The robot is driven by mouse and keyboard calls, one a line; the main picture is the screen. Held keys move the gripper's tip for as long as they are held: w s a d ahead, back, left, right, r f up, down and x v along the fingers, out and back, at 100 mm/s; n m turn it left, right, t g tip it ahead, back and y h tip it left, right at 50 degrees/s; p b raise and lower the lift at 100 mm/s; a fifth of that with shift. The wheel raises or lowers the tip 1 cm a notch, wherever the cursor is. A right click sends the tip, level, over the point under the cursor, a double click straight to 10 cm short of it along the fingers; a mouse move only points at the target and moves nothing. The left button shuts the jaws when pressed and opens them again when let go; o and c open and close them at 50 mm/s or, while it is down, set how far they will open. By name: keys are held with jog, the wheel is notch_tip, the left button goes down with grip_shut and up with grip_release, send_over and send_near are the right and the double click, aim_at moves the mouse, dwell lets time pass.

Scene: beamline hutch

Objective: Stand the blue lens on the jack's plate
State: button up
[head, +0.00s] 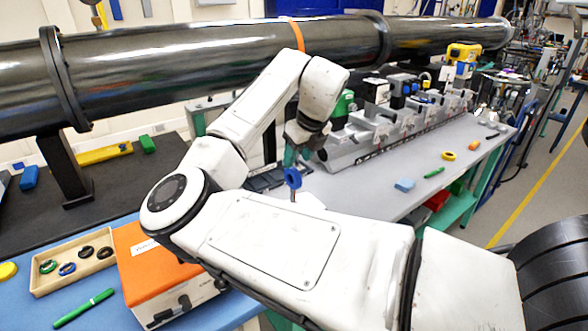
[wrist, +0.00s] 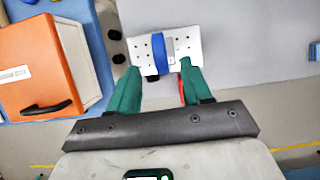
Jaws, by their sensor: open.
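The blue lens (head: 292,178) is a ring that looks upright on a thin stem, just below my gripper (head: 291,158) in the head view. In the wrist view the blue lens (wrist: 159,54) shows from above as a narrow blue band over the jack's pale perforated plate (wrist: 188,53). My open gripper (wrist: 160,68) has one green finger on either side of the lens, with gaps visible. The lens appears to stand on the plate; its foot is not clear. In the head view my arm hides most of the plate (head: 311,200).
An orange case (head: 152,268) and a wooden tray (head: 43,284) with small rings, one blue, are at lower left. A green marker (head: 84,308) lies in front. A long dark pipe (head: 190,68) crosses behind my arm. The grey bench (head: 365,190) has free room to the right.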

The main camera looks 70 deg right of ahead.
jog(key=v, duration=0.3)
jog(key=shift+s+r, duration=0.1)
jog(key=shift+r, duration=0.2)
dwell(0.4)
